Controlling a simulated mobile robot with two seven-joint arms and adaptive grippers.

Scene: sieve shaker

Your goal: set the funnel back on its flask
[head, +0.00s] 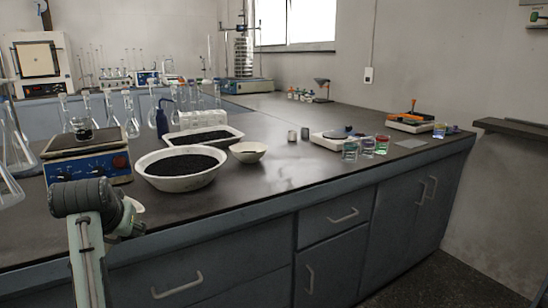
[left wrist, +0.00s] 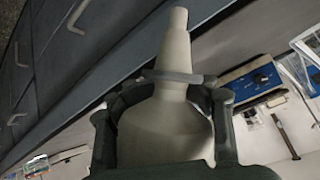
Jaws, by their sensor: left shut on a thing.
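A pale, smooth funnel (left wrist: 165,130) with a narrow stem fills the middle of the left wrist view, its stem pointing toward the top of the picture. My left gripper (left wrist: 172,88) is shut on it, dark fingers around its body. In the head view my left gripper (head: 128,222) is in front of the bench edge, partly hidden by my arm. A white bit of the funnel (head: 135,205) shows beside it. Several clear glass flasks (head: 131,125) stand at the back left; I cannot tell which is the funnel's. My right gripper is not in view.
A blue-and-tan balance (head: 88,165) holding a beaker is just behind my left gripper. A large white bowl of dark grains (head: 182,183), a small bowl (head: 248,157) and a tray (head: 236,134) stand right of it.

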